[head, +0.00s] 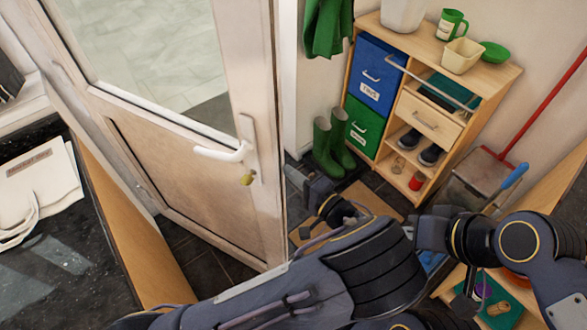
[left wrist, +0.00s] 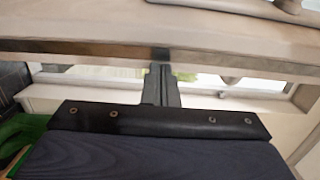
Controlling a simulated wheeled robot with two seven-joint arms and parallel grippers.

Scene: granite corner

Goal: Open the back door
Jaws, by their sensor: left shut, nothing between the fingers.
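The back door (head: 190,190) is a white-framed leaf with a large glass pane and a beige lower panel. It appears to stand ajar, its free edge facing me. Its white lever handle (head: 222,153) is level, with a brass key or lock piece below it. My left gripper (head: 290,172) is shut and empty, just right of the free edge and below handle height; no grip on the handle shows. In the left wrist view the closed fingers (left wrist: 163,82) point at a pale frame bar; contact is unclear. My right gripper (head: 466,304) is low at the right, its jaws too small to read.
A wooden shelf unit (head: 430,112) with blue and green drawers stands at the right. Green boots (head: 333,148) stand beside it. A dark counter (head: 60,260) with a cloth bag (head: 40,190) fills the left.

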